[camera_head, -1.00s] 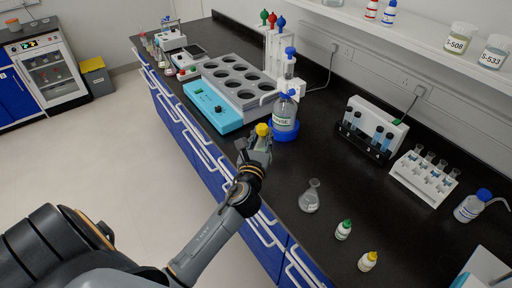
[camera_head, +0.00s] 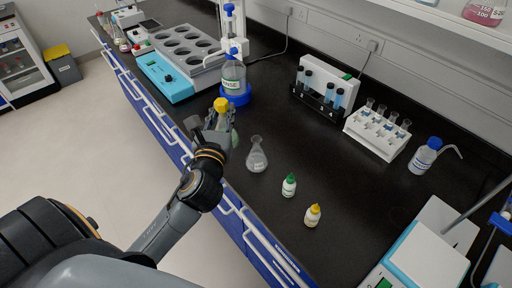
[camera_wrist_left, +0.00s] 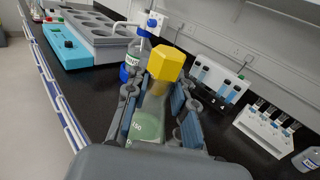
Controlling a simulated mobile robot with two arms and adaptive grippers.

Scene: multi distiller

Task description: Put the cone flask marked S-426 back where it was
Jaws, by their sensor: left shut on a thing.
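My left gripper (camera_head: 218,128) is shut on a cone flask with a yellow stopper (camera_head: 221,104) near the bench's front edge. In the left wrist view the flask (camera_wrist_left: 149,124) stands between the gripper's fingers (camera_wrist_left: 155,118), with green liquid in its lower part. I cannot read S-426 on it; only small graduation marks show. I cannot tell whether its base touches the bench. A second cone flask (camera_head: 257,157), with clear liquid and no stopper, stands on the black bench (camera_head: 330,165) to the right of the gripper. My right gripper is not in view.
Small green-capped (camera_head: 289,185) and yellow-capped (camera_head: 312,215) bottles stand nearer along the bench. A blue-capped bottle (camera_head: 234,78) on a blue base stands behind the gripper. Tube racks (camera_head: 377,135) are at the back right. The middle of the bench is fairly clear.

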